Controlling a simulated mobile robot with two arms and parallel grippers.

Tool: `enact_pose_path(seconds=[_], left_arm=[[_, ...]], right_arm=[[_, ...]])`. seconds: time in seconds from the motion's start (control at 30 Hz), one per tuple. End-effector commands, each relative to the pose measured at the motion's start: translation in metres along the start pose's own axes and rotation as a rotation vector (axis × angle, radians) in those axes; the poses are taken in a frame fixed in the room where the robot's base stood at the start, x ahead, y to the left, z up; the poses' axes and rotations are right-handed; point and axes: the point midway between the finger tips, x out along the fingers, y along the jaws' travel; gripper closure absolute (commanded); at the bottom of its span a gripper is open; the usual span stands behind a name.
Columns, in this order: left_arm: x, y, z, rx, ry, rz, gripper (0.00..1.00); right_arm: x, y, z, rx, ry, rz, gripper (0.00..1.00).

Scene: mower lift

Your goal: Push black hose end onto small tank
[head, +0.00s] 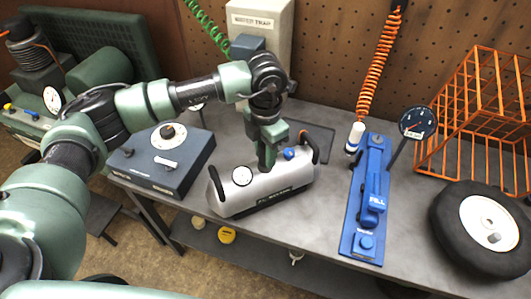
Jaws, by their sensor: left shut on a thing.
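The small tank (262,190) is a silver cylinder with a dial, a blue knob and black end handles. It lies near the front edge of the bench, left of centre. My left gripper (266,160) points down at the top of the tank, between the dial and the blue knob. It is shut, and its fingers hide most of what they hold, which I take to be the black hose end. I cannot tell whether the hose end touches the tank. My right gripper is not in view.
A blue-grey box with a dial (165,160) stands left of the tank. A blue fill stand (366,205), a round gauge (417,123), a wheel (485,228) and an orange wire rack (480,110) are to the right. The bench (325,215) is bare between tank and stand.

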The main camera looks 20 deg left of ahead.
Motion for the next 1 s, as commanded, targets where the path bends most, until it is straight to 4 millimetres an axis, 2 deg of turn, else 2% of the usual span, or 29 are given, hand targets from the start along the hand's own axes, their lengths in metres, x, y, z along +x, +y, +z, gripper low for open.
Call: enact_pose_path(seconds=[1.0], left_arm=[[-0.0009, 0.0001, -0.0001, 0.000, 0.000, 0.000, 1.00]], right_arm=[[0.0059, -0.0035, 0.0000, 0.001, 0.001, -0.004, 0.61]])
